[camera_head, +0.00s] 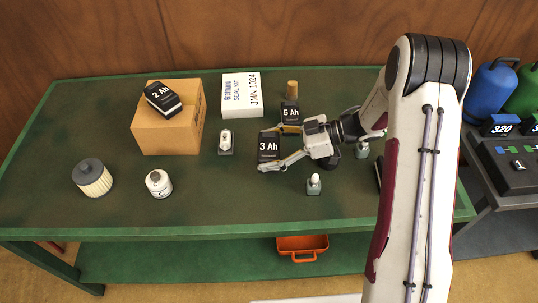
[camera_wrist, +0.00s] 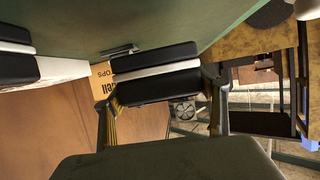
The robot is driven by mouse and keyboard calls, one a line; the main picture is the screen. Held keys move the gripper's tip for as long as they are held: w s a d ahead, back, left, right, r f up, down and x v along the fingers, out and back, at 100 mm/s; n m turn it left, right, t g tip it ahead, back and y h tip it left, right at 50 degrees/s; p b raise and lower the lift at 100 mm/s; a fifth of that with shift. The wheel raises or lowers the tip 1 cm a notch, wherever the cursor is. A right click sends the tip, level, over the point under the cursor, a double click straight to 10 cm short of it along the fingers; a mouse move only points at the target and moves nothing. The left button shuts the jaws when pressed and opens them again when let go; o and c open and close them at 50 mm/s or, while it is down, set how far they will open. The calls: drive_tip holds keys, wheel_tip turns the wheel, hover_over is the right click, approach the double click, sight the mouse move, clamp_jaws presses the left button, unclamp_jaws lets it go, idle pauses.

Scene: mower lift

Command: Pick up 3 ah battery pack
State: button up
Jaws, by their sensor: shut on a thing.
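The 3 Ah battery pack (camera_head: 269,146) is a black block with white lettering, near the middle of the green table. My gripper (camera_head: 278,149) comes in from the right, with a finger on either side of the pack, shut on it. In the wrist view a black pack with a pale band (camera_wrist: 155,72) sits between my two fingers (camera_wrist: 163,100). I cannot tell whether the pack touches the table or is slightly above it. The similar 5 Ah pack (camera_head: 291,113) stands just behind, close to my far finger.
A 2 Ah pack (camera_head: 163,98) lies on a cardboard box (camera_head: 168,137) at the left. A white seal kit box (camera_head: 242,95) stands behind. The table (camera_head: 230,205) is clear at front middle.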

sight(269, 145)
drive_tip(key=shift+r, duration=2.4)
